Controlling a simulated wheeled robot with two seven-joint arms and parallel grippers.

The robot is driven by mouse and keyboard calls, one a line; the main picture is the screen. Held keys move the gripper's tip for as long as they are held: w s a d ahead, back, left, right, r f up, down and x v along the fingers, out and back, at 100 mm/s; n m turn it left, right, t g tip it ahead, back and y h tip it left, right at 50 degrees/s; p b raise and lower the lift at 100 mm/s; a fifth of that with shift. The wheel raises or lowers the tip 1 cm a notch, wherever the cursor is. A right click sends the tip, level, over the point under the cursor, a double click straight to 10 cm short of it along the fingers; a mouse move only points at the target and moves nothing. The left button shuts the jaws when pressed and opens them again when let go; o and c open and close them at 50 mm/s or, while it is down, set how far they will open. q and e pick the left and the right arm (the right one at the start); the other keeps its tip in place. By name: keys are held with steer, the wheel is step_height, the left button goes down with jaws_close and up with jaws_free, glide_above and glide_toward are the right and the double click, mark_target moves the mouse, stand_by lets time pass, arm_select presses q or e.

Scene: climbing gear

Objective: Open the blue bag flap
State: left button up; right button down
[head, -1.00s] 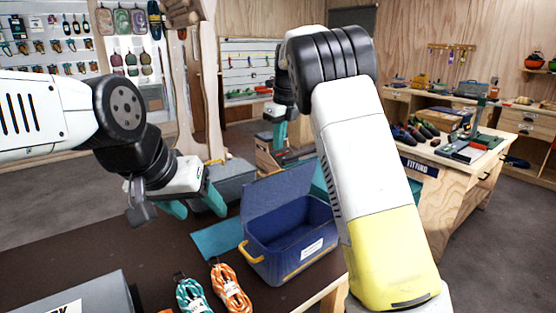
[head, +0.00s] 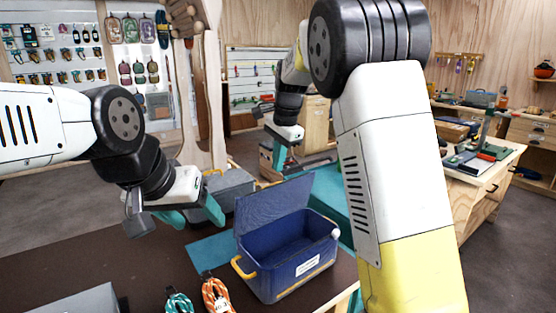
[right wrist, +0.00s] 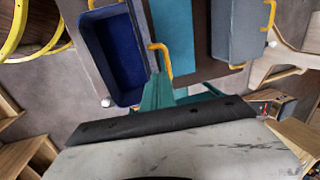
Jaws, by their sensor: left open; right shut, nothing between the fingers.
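The blue bag (head: 290,267), box-shaped with yellow handles and a white label, stands on the dark table. Its flap (head: 273,210) stands raised along the back edge, and the inside looks empty. The bag's open top also shows in the right wrist view (right wrist: 124,55). My left gripper (head: 192,215) is open and empty, left of the bag and apart from it. My right gripper (head: 279,160) is shut and empty, behind and above the flap. Its teal fingers (right wrist: 175,93) show beside the bag's yellow handle in the right wrist view; contact cannot be told.
A grey bag (head: 230,185) with yellow handles stands behind the blue one; it also shows in the right wrist view (right wrist: 237,30). A teal mat (head: 207,250) lies beside the blue bag. Orange rope (head: 216,295) and teal rope (head: 180,303) lie at the front. A grey box (head: 85,302) is front left.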

glide_above(273, 199)
steer(key=w, duration=0.2)
steer(key=f, duration=0.6)
steer(key=shift+w+d+f, duration=0.1)
steer(key=shift+w+d, duration=0.05)
steer(key=shift+d, duration=0.2)
steer(key=w+a, duration=0.2)
steer(key=shift+w, duration=0.35)
